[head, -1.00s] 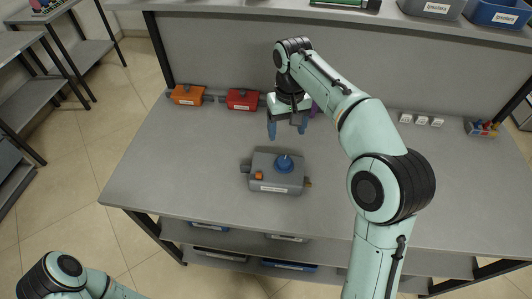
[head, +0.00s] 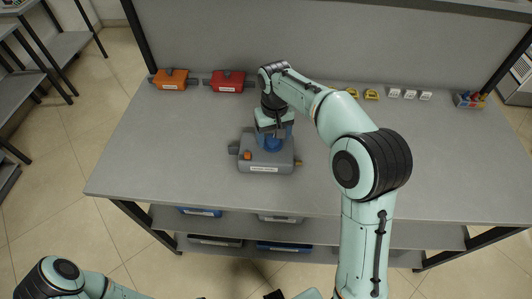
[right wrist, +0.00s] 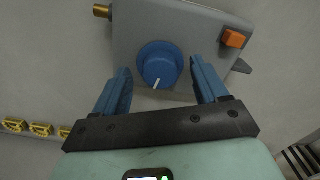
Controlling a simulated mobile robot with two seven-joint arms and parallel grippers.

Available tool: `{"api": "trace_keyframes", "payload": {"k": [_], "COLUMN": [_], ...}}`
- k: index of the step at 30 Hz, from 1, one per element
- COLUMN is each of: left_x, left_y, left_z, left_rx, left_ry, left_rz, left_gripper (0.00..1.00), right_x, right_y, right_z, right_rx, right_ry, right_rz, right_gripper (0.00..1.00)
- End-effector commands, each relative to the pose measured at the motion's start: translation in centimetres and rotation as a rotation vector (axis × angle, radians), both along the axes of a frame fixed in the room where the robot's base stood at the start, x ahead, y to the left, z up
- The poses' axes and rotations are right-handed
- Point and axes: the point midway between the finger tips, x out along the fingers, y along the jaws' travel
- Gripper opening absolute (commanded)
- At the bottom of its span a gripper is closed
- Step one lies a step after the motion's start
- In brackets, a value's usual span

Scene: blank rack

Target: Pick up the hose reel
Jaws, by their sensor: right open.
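A grey box (head: 266,158) with a blue round knob (right wrist: 160,64), an orange button (right wrist: 233,38) and a brass fitting (right wrist: 102,11) sits near the middle of the table. A label is on its front. I cannot tell whether it is the hose reel, and I see no other thing that is plainly one. My right gripper (head: 272,141) points down over the box. In the right wrist view, its blue fingers (right wrist: 160,72) are open, one on each side of the knob, with gaps showing. My left gripper is not in view; only part of that arm shows at the lower left.
An orange box (head: 171,80) and a red box (head: 228,82) stand at the table's back left. Yellow items (head: 371,95), white items (head: 410,95) and a small bin (head: 469,100) stand at the back right. The table's right (head: 450,170) and front left are clear.

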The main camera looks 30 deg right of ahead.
Motion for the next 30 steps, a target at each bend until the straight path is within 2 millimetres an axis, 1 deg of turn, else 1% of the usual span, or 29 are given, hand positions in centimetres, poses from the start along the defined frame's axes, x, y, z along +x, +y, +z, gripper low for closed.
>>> {"api": "trace_keyframes", "payload": {"k": [1, 3, 9, 10, 11, 12, 14, 15, 16, 17, 26, 30], "left_x": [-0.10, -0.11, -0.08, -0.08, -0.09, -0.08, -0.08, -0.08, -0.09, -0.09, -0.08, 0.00], "left_y": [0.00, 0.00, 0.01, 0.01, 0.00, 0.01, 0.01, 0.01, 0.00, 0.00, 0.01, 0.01], "left_z": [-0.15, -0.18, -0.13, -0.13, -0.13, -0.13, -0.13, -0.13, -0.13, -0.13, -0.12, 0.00], "left_rx": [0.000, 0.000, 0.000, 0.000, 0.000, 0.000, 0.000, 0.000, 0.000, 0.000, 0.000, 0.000], "left_ry": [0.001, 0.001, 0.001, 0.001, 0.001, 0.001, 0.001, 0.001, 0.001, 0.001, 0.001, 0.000], "left_rz": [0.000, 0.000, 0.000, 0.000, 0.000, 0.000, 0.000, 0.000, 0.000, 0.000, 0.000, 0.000], "left_gripper": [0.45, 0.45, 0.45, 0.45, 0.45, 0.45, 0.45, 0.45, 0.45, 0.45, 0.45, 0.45], "right_x": [-0.06, -0.03, 0.02, 0.01, 0.01, 0.01, 0.01, 0.01, 0.01, 0.01, 0.04, 0.07], "right_y": [-0.02, -0.04, -0.03, -0.03, -0.03, -0.03, -0.03, -0.03, -0.02, -0.03, -0.02, -0.01], "right_z": [-0.55, -0.82, -0.80, -0.80, -0.79, -0.79, -0.79, -0.79, -0.79, -0.78, -0.65, -0.17], "right_rx": [0.000, 0.000, 0.000, 0.000, 0.000, 0.000, 0.000, 0.000, 0.000, 0.000, 0.001, 0.000], "right_ry": [0.002, 0.001, -0.001, -0.001, -0.001, -0.001, -0.001, -0.001, -0.001, -0.001, -0.003, -0.004], "right_rz": [-0.001, -0.001, 0.000, 0.000, 0.000, 0.000, 0.000, 0.000, 0.000, 0.000, 0.000, 0.000], "right_gripper": [0.73, 0.73, 0.73, 0.66, 0.57, 0.44, 0.24, 0.11, 0.01, 0.00, 0.00, 0.00]}}
